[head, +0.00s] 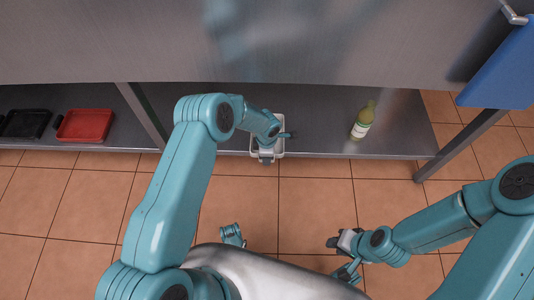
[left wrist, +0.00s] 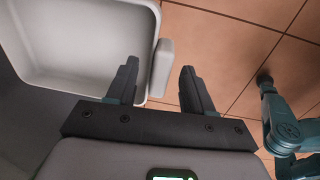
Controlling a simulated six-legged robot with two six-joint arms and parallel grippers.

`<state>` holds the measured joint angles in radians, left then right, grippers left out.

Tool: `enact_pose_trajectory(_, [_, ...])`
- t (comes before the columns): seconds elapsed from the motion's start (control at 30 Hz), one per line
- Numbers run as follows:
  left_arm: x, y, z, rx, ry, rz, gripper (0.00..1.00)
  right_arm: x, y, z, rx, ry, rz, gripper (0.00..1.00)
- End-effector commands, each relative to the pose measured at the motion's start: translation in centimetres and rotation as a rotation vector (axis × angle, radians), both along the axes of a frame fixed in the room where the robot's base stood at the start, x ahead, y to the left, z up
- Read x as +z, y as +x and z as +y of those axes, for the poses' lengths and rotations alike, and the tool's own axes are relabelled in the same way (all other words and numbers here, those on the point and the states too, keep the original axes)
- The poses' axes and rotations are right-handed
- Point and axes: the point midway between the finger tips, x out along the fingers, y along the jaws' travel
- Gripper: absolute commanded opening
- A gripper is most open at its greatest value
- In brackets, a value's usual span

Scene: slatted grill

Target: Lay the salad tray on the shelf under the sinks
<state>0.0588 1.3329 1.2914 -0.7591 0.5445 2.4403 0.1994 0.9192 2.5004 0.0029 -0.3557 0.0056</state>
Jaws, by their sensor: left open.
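The salad tray (head: 281,122) is a pale, empty-looking tray on the grey lower shelf (head: 320,125), at the shelf's front edge. My left arm hides much of it in the head view. In the left wrist view the tray (left wrist: 85,45) fills the upper left, and its grip tab (left wrist: 160,68) lies between the spread fingertips. My left gripper (head: 277,146) is open at the tray's near side; it also shows in the left wrist view (left wrist: 160,85). My right gripper (head: 338,243) hangs over the floor, away from the shelf; its fingers are too small to read.
A bottle with a yellow-green top (head: 363,120) stands on the shelf right of the tray. A red tray (head: 85,125) and a black tray (head: 25,124) lie in the left bay, past a metal post (head: 142,115). A shelf leg (head: 460,145) stands at right. The tiled floor is clear.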

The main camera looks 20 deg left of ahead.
Motion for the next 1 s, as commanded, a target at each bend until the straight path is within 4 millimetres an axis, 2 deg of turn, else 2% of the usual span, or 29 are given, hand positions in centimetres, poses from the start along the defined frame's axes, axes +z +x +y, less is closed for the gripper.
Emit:
enact_pose_trajectory(0.03, [1.5, 0.1, 0.0, -0.001, 0.0, -0.003, 0.52, 0.8, -0.1, 0.1, 0.004, 0.0, 0.002, 0.29])
enact_pose_trajectory(0.2, [4.7, -0.2, 0.0, 0.0, 0.001, -0.002, 0.52, 1.9, -0.3, 0.3, 0.014, 0.002, 0.005, 0.29])
enact_pose_trajectory(0.33, [6.1, -0.3, -0.1, 0.0, 0.0, -0.002, 0.52, 2.2, -0.5, 0.5, 0.019, 0.004, 0.008, 0.29])
enact_pose_trajectory(0.47, [6.4, -1.2, -0.4, -0.049, -0.018, 0.009, 0.52, 2.3, -0.5, 0.5, 0.02, 0.004, 0.009, 0.29])
enact_pose_trajectory(0.57, [5.9, -3.7, -1.4, -0.208, -0.08, 0.028, 0.52, 2.2, -0.5, 0.5, 0.021, 0.004, 0.009, 0.29])
enact_pose_trajectory(0.7, [5.5, -9.2, -3.4, -0.566, -0.208, 0.008, 0.52, 2.2, -0.5, 0.5, 0.02, 0.004, 0.009, 0.29])
enact_pose_trajectory(0.87, [6.4, -15.7, -4.7, -0.965, -0.284, -0.098, 0.52, 2.3, -0.5, 0.5, 0.02, 0.004, 0.009, 0.29])
enact_pose_trajectory(1.0, [7.7, -20.8, -4.7, -1.27, -0.264, -0.191, 0.52, 2.3, -0.5, 0.5, 0.02, 0.004, 0.008, 0.29])
